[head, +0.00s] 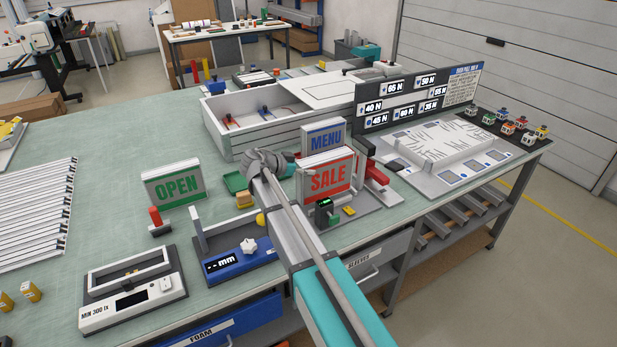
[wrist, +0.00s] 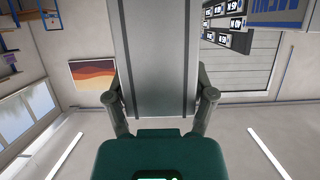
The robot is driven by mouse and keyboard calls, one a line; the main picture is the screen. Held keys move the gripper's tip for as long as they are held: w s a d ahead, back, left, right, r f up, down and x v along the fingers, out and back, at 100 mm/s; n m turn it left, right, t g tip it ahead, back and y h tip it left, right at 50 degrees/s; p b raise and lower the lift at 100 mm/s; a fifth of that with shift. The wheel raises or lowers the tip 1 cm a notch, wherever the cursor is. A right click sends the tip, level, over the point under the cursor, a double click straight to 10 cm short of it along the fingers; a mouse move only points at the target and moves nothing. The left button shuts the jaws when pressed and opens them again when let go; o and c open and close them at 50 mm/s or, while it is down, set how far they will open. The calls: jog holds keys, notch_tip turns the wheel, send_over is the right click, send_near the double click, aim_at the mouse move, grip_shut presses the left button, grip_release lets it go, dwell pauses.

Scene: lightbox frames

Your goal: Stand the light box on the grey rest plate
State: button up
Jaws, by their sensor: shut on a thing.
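My gripper (head: 284,163) is shut on the left edge of the red-lettered SALE light box (head: 328,179). In the wrist view its two fingers (wrist: 161,112) press either side of the box's grey edge (wrist: 155,55). The SALE box is upright, its face towards the head camera, over a grey plate (head: 368,204) with a red-handled clamp (head: 378,172). I cannot tell whether its bottom touches that plate, or whether this is the rest plate.
A blue-lettered MENU box (head: 325,138) stands close behind. A green-lettered OPEN box (head: 174,186) stands at left. A blue gauge (head: 238,262) and a white light meter (head: 133,293) lie in front.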

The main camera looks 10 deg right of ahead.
jog(key=f+b, duration=0.4)
jog(key=shift+w+d, duration=0.3)
dwell(0.3)
jog(key=o, duration=1.3)
jog(key=shift+c, duration=0.2)
jog(key=shift+a+r, duration=0.1)
jog(key=p+v, duration=0.4)
jog(key=v, duration=0.7)
jog(key=shift+s+a+r+p, duration=0.15)
jog(key=shift+s+a+p, duration=0.05)
jog(key=shift+a+p, duration=0.15)
